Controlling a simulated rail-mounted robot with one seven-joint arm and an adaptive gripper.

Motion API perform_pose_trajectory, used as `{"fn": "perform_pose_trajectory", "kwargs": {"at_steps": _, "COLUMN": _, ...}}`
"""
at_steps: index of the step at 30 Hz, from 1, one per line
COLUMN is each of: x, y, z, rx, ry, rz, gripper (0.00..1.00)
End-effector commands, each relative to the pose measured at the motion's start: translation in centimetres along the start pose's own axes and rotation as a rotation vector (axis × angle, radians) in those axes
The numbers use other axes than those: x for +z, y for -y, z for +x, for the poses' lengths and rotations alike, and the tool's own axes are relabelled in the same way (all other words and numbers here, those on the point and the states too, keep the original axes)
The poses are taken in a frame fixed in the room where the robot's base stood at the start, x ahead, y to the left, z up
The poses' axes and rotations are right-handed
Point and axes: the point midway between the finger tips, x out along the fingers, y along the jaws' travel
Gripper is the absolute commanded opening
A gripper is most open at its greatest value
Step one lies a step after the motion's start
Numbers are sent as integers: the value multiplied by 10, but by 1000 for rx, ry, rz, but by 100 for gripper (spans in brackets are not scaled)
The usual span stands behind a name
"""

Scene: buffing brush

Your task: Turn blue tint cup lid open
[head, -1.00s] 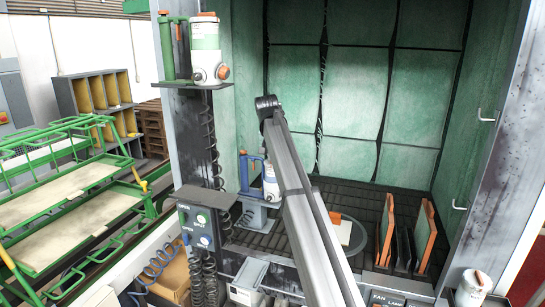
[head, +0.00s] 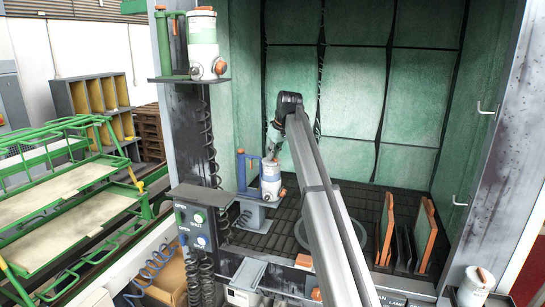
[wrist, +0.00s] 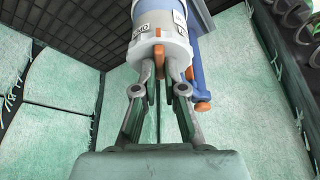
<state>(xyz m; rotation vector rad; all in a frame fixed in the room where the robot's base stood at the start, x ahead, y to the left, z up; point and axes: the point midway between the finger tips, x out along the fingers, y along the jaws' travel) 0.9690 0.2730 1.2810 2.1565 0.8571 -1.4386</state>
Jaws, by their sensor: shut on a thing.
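The blue tint cup (head: 270,182) is a white cup with a blue band and a blue handle frame on its left. It stands upright on a grey bracket inside the booth, with an orange knob low on its right side. In the wrist view the cup (wrist: 158,22) appears from its lid end, with a pale rim and small labels. An orange tab (wrist: 159,60) sticks out from the lid. My gripper (wrist: 173,88) has its fingertips at this tab and is shut on it. In the head view my gripper (head: 272,150) is just above the cup. The fingertips are small there.
A green-handled cup (head: 203,45) stands on a shelf on the left post. A control box (head: 198,215) and coiled hoses are below it. Orange-edged panels (head: 387,230) stand at the booth's right. Another cup (head: 472,288) is at the lower right. The back wall is padded green.

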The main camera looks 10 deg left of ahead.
Motion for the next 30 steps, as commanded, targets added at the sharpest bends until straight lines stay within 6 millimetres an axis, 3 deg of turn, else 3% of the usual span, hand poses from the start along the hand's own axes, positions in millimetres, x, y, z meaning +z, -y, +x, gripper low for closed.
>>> {"fn": "perform_pose_trajectory", "kwargs": {"at_steps": 15, "x": -2, "y": -6, "z": 2, "rx": -171, "ry": 1, "rz": -410, "gripper": 0}}
{"fn": "perform_pose_trajectory", "kwargs": {"at_steps": 30, "x": -2, "y": -6, "z": 1, "rx": -234, "ry": 1, "rz": -564, "gripper": 0}}
